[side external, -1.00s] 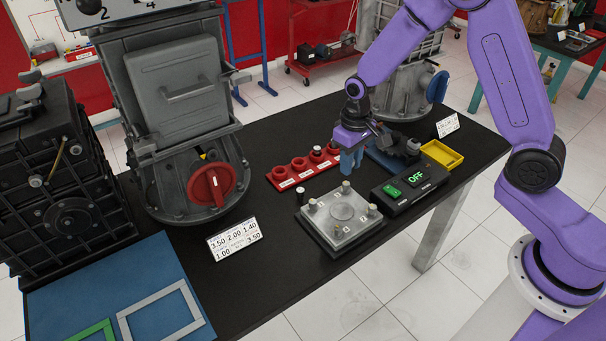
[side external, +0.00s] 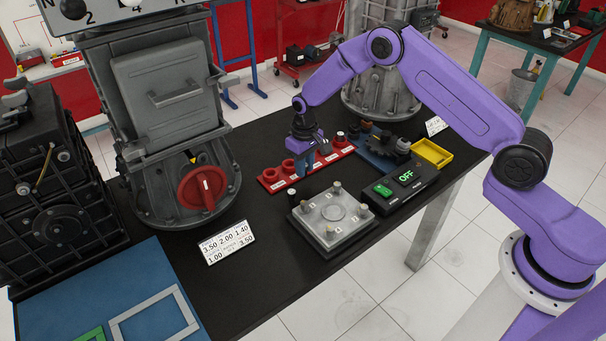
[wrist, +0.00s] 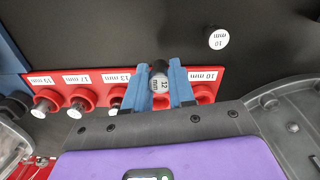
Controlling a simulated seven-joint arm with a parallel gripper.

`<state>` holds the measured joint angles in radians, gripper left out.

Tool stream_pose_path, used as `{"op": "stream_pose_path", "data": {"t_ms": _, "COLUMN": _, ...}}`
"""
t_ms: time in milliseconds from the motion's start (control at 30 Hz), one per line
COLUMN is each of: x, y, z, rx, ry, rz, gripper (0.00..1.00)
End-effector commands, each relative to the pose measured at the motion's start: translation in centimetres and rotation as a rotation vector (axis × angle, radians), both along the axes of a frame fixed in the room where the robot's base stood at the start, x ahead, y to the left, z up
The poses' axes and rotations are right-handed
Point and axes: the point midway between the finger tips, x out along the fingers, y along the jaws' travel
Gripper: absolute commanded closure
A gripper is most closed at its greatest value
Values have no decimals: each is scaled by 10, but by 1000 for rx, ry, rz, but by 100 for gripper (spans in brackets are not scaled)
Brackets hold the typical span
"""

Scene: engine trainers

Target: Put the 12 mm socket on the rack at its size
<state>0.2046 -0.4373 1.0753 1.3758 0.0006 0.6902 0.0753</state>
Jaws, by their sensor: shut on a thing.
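The red rack (side external: 270,178) lies on the black bench, with a row of round seats and white size labels. In the wrist view the rack (wrist: 100,74) shows labels 19 mm, 17 mm, 13 mm and 10 mm; the part between 13 and 10 is hidden by my fingers. My gripper (side external: 312,166) has blue fingers. It is shut on the 12 mm socket (wrist: 160,84), whose white top reads 12 mm. It stands over the rack between the 13 mm and 10 mm labels. I cannot tell whether the socket touches its seat.
A loose 10 mm socket (wrist: 218,39) stands on the bench before the rack. White-topped sockets (wrist: 77,108) sit at the rack's larger sizes. A metal plate with posts (side external: 333,222), a switch box (side external: 398,188) and a yellow tray (side external: 433,153) lie nearby.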

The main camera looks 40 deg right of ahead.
Motion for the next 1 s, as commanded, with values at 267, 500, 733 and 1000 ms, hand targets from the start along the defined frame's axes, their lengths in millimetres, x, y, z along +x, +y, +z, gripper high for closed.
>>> {"op": "stream_pose_path", "data": {"t_ms": 267, "x": 5, "y": 1, "z": -29, "rx": 0, "ry": 3, "rz": 0, "gripper": 100}}
{"op": "stream_pose_path", "data": {"t_ms": 500, "x": 6, "y": 1, "z": -37, "rx": 1, "ry": -1, "rz": 0, "gripper": 100}}
{"op": "stream_pose_path", "data": {"t_ms": 733, "x": 5, "y": 1, "z": -39, "rx": 0, "ry": 0, "rz": 0, "gripper": 100}}
{"op": "stream_pose_path", "data": {"t_ms": 1000, "x": 5, "y": 1, "z": -40, "rx": 0, "ry": -1, "rz": 1, "gripper": 65}}
